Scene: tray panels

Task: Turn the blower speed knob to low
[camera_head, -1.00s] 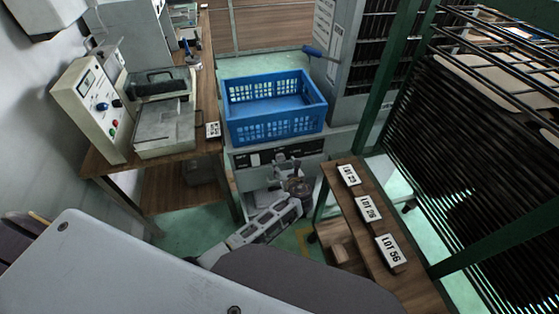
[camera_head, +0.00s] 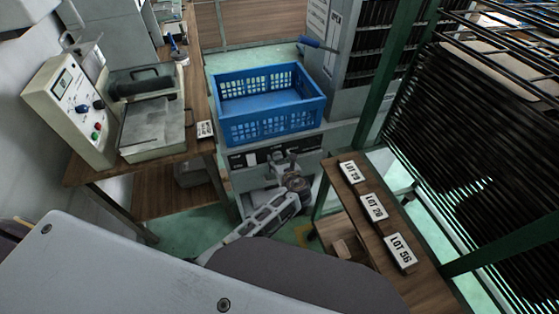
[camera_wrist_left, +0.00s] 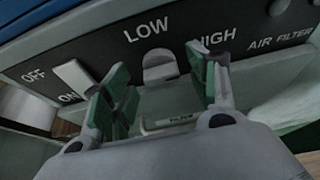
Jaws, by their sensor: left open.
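The blower speed knob (camera_wrist_left: 160,66) is a small grey knob on the dark control strip, in the left wrist view. It sits below and between the LOW label (camera_wrist_left: 146,31) and the HIGH label (camera_wrist_left: 214,37); I cannot tell which way it points. My left gripper (camera_wrist_left: 158,78) is open, its green-padded fingers on either side of the knob. I see no clear contact. In the head view my left gripper (camera_head: 291,170) is in front of the dark strip (camera_head: 270,154) below the blue crate. The knob is hidden there. My right gripper is not in view.
A white rocker switch (camera_wrist_left: 75,78) marked OFF and ON is left of the knob. The blue crate (camera_head: 270,127) stands above the strip. A wooden bench with LOT signs (camera_head: 374,206) is close on the right, and a workbench (camera_head: 88,172) is left.

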